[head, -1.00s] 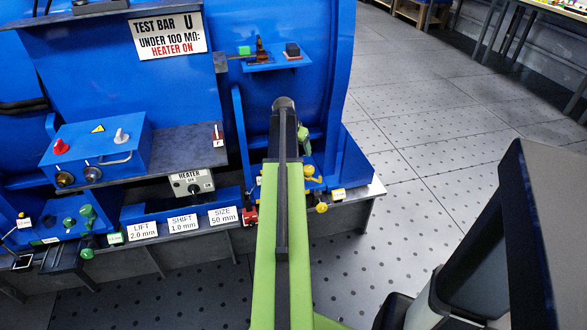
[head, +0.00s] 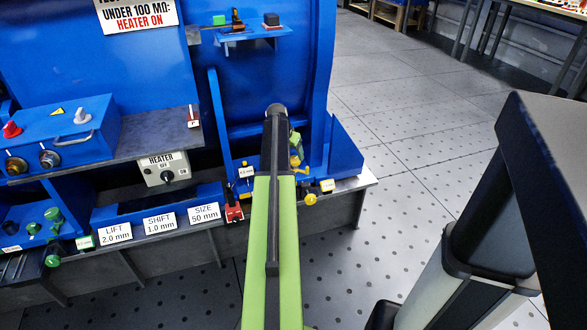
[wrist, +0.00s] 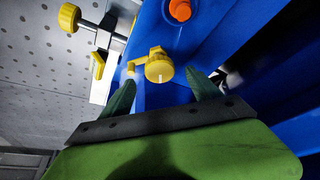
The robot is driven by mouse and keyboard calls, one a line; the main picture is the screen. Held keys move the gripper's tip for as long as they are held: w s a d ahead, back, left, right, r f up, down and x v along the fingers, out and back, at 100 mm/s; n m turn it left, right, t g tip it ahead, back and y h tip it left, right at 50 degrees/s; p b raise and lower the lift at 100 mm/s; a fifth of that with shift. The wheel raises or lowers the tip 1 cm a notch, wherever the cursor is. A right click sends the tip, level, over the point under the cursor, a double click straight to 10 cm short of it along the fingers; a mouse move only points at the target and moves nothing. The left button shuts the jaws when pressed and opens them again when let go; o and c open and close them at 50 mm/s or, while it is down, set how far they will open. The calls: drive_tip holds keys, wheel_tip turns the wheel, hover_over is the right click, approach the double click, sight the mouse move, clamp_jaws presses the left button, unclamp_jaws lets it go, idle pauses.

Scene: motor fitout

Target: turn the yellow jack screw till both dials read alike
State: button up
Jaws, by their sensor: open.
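My gripper (wrist: 162,88) is open in the wrist view, its two green fingers apart with nothing between them. A yellow round knob (wrist: 158,68) with a white mark lies just beyond the fingertips, roughly between them; no contact shows. A second yellow knob (wrist: 70,16) on a metal screw shaft is at the upper left. In the head view a yellow knob (head: 310,199) sticks out at the front edge of the base, with other yellow parts (head: 296,161) above it. I cannot make out either dial's reading.
A blue motor housing (head: 150,70) stands behind, with a heater switch box (head: 164,169) and a red clamp-like part (head: 233,212) left of my arm. An orange knob (wrist: 180,9) shows beyond the jaws. Open floor (head: 400,140) lies to the right.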

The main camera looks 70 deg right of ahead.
sight(294, 159)
drive_tip(key=b+x, duration=0.2)
drive_tip(key=x, duration=0.2)
drive_tip(key=shift+f+b, duration=0.25)
drive_tip(key=shift+b, duration=0.1)
drive_tip(key=shift+d+r, duration=0.1)
